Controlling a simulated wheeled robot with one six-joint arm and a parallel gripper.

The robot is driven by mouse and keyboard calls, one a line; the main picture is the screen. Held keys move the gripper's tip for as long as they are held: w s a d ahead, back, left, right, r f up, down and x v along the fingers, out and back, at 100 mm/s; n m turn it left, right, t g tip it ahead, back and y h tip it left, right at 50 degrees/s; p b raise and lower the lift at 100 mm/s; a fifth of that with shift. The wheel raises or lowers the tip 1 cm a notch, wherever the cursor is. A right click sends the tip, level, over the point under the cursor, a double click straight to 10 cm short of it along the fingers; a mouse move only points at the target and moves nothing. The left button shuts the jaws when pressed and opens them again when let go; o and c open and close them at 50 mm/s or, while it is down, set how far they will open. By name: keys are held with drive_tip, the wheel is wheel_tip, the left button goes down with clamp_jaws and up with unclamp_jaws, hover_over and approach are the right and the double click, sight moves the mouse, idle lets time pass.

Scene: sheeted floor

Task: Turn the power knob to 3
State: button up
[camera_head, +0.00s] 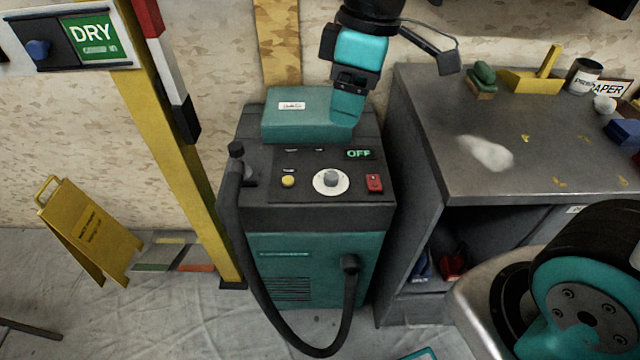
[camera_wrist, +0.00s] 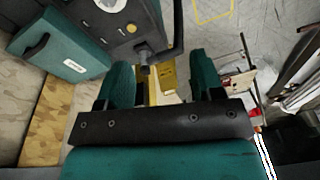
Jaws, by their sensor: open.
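The power knob (camera_head: 331,178) is a grey knob on a white round dial, on the sloped black panel of a teal and black machine (camera_head: 300,262). The green display (camera_head: 359,154) above it reads OFF. The dial's markings are too small to read. My gripper (camera_head: 346,118) is above and behind the panel, apart from the knob, by the teal box on the machine's top. In the wrist view my gripper (camera_wrist: 162,74) is open, with nothing held between its teal fingers. There the white dial (camera_wrist: 112,4) shows at the top edge, partly cut off.
A yellow button (camera_head: 288,181) and a red switch (camera_head: 374,183) flank the knob. A black hose (camera_head: 246,250) loops down the machine's left front. A yellow post (camera_head: 185,150) stands left. A grey workbench (camera_head: 460,130) stands right.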

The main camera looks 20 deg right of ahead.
drive_tip(key=w+d+f+n+h+b, duration=0.2)
drive_tip(key=w+f+n+b, duration=0.2)
drive_tip(key=w+f, duration=0.6)
drive_tip(key=b, duration=0.1)
approach(331, 175)
wheel_tip(331, 175, down, 10)
drive_tip(key=shift+w+d+r, duration=0.15)
drive_tip(key=c, duration=0.9)
